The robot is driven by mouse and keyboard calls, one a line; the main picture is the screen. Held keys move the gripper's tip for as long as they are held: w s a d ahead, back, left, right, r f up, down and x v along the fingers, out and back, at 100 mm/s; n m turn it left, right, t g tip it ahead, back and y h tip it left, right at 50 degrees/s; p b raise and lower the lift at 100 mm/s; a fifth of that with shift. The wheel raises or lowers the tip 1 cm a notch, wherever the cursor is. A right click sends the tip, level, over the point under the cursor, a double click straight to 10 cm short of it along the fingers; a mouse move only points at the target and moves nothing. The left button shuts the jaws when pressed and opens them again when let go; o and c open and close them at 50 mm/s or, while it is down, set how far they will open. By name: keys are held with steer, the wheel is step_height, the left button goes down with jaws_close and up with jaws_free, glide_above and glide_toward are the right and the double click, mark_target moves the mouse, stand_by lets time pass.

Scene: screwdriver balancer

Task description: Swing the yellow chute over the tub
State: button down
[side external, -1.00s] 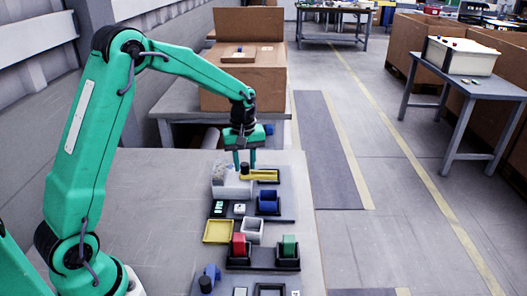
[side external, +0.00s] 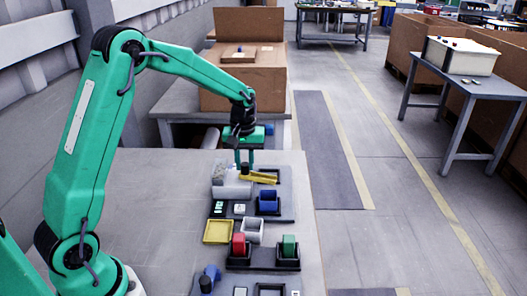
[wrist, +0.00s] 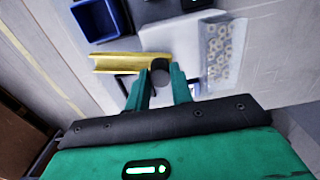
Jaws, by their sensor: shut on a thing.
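The yellow chute (side external: 262,178) sticks out to the right from a pale block (side external: 232,188), its right end angled toward the camera. It also shows in the wrist view (wrist: 115,63). A black knob (wrist: 160,66) stands at the chute's inner end. My gripper (wrist: 160,88) is shut on this knob, with one green finger on each side; the side view shows it above the block (side external: 244,166). A blue tub (side external: 268,204) sits in a black holder on the near side of the chute. The chute's free end is beside the tub, apart from it.
A clear hopper of small nuts (wrist: 224,50) stands on the block. Nearer the camera are a yellow tray (side external: 218,231), a pale grey bin (side external: 252,226), and red (side external: 239,244) and green (side external: 288,245) parts in black holders. The table left of these is clear.

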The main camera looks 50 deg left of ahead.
steer(key=m, duration=0.4)
steer(key=shift+r, duration=0.1)
steer(key=shift+m, duration=1.9)
steer(key=c, duration=1.2)
jaws_free()
step_height(320, 180, up, 8)
steer(key=shift+f, duration=0.25)
steer(key=shift+r, duration=0.15)
